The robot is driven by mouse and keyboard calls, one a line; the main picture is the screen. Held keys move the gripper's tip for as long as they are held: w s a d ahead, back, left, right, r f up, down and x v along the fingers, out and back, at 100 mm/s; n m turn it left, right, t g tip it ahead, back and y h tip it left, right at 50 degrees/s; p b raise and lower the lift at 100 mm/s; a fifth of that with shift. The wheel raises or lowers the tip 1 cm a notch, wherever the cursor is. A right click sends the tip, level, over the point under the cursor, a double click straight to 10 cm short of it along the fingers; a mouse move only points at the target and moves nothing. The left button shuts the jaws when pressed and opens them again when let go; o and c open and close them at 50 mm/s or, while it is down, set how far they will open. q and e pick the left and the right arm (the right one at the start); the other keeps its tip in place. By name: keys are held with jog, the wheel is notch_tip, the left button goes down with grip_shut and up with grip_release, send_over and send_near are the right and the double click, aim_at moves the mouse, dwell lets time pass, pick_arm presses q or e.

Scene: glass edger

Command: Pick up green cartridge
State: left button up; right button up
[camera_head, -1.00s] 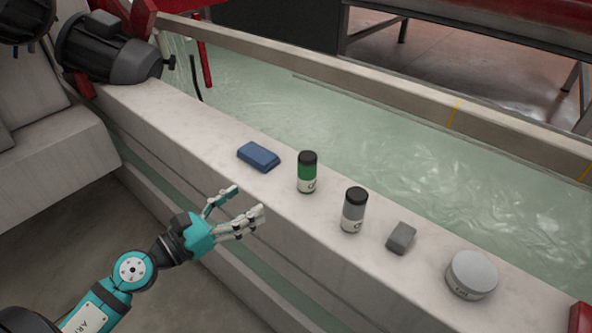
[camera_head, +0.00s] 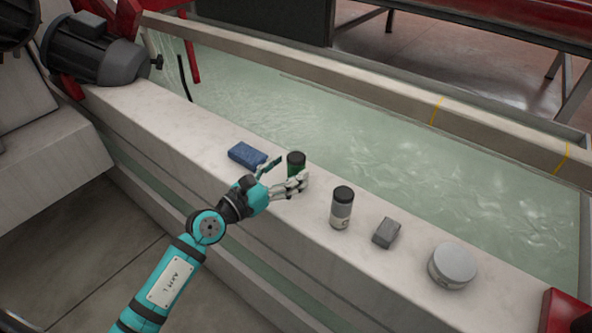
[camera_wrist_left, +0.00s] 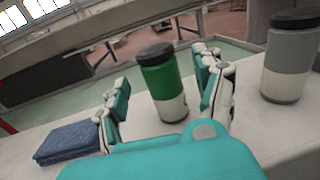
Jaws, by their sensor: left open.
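The green cartridge (camera_head: 295,161) has a black cap, a green body and a white lower band, and stands upright on the pale ledge. In the head view its lower part is hidden behind my left gripper (camera_head: 284,178). In the left wrist view the green cartridge (camera_wrist_left: 163,83) stands between the open fingers of my left gripper (camera_wrist_left: 163,95). The fingers are on either side of it, and I see a gap on its left. Whether the right finger touches it I cannot tell. My right gripper is not in view.
To the right stand a grey cartridge (camera_head: 342,208), a small grey block (camera_head: 386,232) and a round grey tin (camera_head: 452,266). A water-filled trough (camera_head: 400,150) runs behind the ledge (camera_head: 180,125). A motor (camera_head: 95,50) sits at the far left.

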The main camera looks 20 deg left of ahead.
pick_arm(q)
jog(key=x, duration=0.2)
jog(key=shift+w+d, duration=0.15)
jog(key=shift+w, duration=0.05)
jog(key=shift+w+d, duration=0.1)
jog(key=shift+w, duration=0.1)
jog(key=c, duration=1.2)
jog(key=shift+c, duration=1.1)
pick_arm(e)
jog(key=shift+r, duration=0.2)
pick_arm(q)
jog(key=shift+r, duration=0.2)
